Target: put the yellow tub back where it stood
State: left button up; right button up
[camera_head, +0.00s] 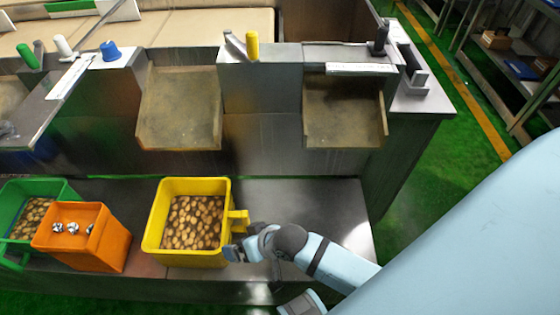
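The yellow tub (226,190) stands upright on the low metal shelf, filled with brown, potato-like pieces. Its yellow handle (239,218) sticks out on the right side. My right gripper (233,252) comes in from the right and is at the tub's lower right corner, just below the handle. Its fingers are small and partly hidden, so I cannot tell whether they touch or hold the handle. My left gripper is not in view.
An orange tub (110,250) with a few shiny metal pieces and a green tub (62,190) stand to the left on the shelf (300,200). The shelf is bare right of the yellow tub. Metal chutes (180,100) rise behind.

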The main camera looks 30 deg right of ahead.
jog(key=s+d+r+n+t+h, duration=0.1)
jog(key=s+d+r+n+t, duration=0.1)
jog(key=s+d, duration=0.4)
jog(key=shift+d+n+t+h, duration=0.25)
jog(key=shift+n+t+h, duration=0.05)
jog(key=shift+t, duration=0.3)
pick_arm(q)
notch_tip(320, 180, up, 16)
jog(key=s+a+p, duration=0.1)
jog(key=p, duration=1.9)
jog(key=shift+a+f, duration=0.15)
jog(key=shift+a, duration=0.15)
pick_arm(e)
notch_tip(320, 180, up, 16)
jog(key=d, duration=0.1)
jog(key=shift+s+d+f, duration=0.2)
jog(key=shift+s+f, duration=0.05)
jog(key=shift+s, duration=0.2)
